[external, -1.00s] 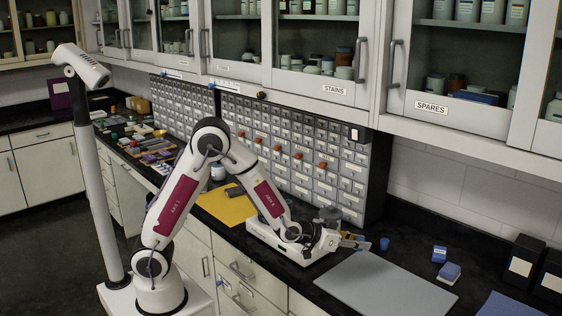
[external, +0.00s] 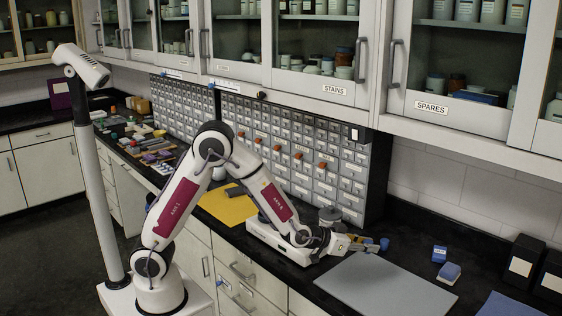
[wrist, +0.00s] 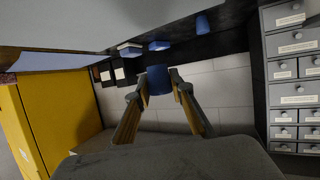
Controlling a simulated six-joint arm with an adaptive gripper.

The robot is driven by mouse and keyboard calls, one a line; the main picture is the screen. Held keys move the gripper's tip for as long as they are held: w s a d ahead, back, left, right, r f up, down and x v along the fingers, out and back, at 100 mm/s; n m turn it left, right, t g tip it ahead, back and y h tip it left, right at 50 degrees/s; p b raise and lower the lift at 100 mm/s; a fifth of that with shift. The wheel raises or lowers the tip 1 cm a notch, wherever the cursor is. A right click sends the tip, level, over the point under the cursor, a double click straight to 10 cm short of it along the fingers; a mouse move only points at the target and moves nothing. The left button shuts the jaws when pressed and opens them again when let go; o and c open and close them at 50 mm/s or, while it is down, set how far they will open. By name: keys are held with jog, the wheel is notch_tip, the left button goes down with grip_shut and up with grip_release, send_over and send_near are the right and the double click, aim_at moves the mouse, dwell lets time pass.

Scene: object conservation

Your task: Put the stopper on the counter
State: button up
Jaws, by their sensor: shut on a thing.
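My gripper (external: 357,243) is low over the black counter (external: 414,258), just above the back left corner of the grey mat. In the wrist view my gripper (wrist: 160,82) has its two yellow-sided fingers on either side of a blue piece, apparently the stopper (wrist: 183,82), and is shut on it at the fingertips.
Blue-and-white boxes (external: 439,254) (external: 449,271) lie farther right. The grey mat (external: 380,287) is in front and bare. A drawer cabinet (external: 300,150) with a grey jar (external: 330,215) before it is behind.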

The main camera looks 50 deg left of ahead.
send_over(363, 277)
jog(key=shift+f, duration=3.15)
jog(key=shift+f, duration=0.1)
jog(key=shift+f, duration=1.75)
jog(key=shift+f, duration=0.1)
jog(key=o, duration=1)
jog(key=shift+o, duration=0.2)
jog(key=shift+v, duration=6.05)
